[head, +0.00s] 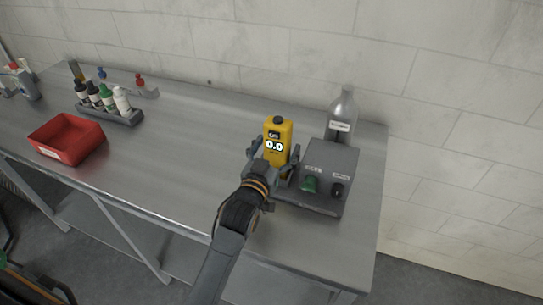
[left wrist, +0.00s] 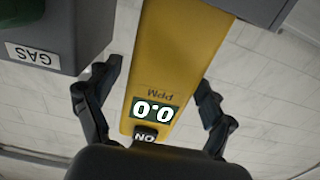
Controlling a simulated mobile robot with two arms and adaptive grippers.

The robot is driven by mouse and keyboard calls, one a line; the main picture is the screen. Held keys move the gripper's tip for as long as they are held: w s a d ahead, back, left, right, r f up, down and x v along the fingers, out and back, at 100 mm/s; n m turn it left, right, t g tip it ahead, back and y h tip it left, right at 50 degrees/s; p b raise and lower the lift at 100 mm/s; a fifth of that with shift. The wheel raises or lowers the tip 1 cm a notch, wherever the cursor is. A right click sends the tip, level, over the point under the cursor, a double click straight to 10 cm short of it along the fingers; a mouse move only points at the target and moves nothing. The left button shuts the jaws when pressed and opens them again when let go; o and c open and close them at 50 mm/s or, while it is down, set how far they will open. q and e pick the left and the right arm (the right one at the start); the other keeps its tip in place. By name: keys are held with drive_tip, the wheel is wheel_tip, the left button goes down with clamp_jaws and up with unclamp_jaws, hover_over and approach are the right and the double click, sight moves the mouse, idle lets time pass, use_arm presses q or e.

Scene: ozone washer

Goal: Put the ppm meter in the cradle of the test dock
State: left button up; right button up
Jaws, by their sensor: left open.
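The yellow ppm meter (head: 279,132) stands upright at the left side of the grey test dock (head: 331,163), its display reading 0.0. My left gripper (head: 273,156) is open, with one finger on each side of the meter. The left wrist view shows the meter (left wrist: 178,55) between the fingers (left wrist: 153,100), with gaps on both sides, and the dock's grey housing (left wrist: 75,30) close by. The meter's lower end is hidden behind my gripper in the head view, so I cannot tell whether it sits in the cradle. My right gripper is not in view.
A red bin (head: 66,139) and a rack (head: 127,119) of small bottles are on the left of the metal table (head: 190,135). The table's middle is clear.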

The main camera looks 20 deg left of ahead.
use_arm(q)
drive_tip(key=s+b, duration=0.2)
drive_tip(key=s, duration=1)
drive_tip(key=shift+a, duration=0.25)
